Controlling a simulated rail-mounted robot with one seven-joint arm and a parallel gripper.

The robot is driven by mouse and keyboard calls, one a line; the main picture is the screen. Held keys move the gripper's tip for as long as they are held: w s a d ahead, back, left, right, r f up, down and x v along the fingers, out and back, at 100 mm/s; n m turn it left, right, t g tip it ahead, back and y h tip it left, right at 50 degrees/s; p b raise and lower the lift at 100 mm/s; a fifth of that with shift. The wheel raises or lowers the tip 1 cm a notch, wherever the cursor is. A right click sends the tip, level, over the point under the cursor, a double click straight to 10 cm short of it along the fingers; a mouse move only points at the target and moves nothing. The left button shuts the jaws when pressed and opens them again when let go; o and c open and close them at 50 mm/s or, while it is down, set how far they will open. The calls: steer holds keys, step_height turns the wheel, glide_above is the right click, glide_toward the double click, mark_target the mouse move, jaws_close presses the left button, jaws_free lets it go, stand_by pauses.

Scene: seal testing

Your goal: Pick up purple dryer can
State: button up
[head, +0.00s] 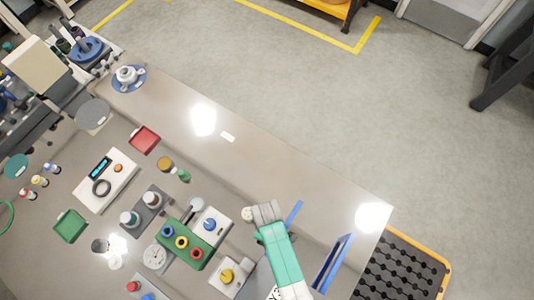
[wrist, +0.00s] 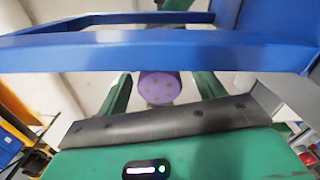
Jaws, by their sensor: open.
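The purple dryer can (wrist: 158,87) shows in the wrist view as a round purple end with small dark dots, near the middle. My gripper (wrist: 162,92) is open, with a green finger on either side of the can in the picture. I cannot tell whether the fingers touch it or how far off it is. A blue bar (wrist: 150,52) crosses the picture and hides what lies just above the can. A little purple shows above this bar at the top. In the head view I cannot make out the can, and my teal arm hides part of the bench's right end.
Blue bars (head: 332,262) stand beside my arm at the right end of the bench (head: 300,180). A green block with coloured rings (head: 187,243) and a white box with a yellow knob (head: 228,277) are left of my arm.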

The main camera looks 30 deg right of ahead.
steer(key=shift+f, duration=0.1)
steer(key=shift+c, duration=0.5)
steer(key=c, duration=1)
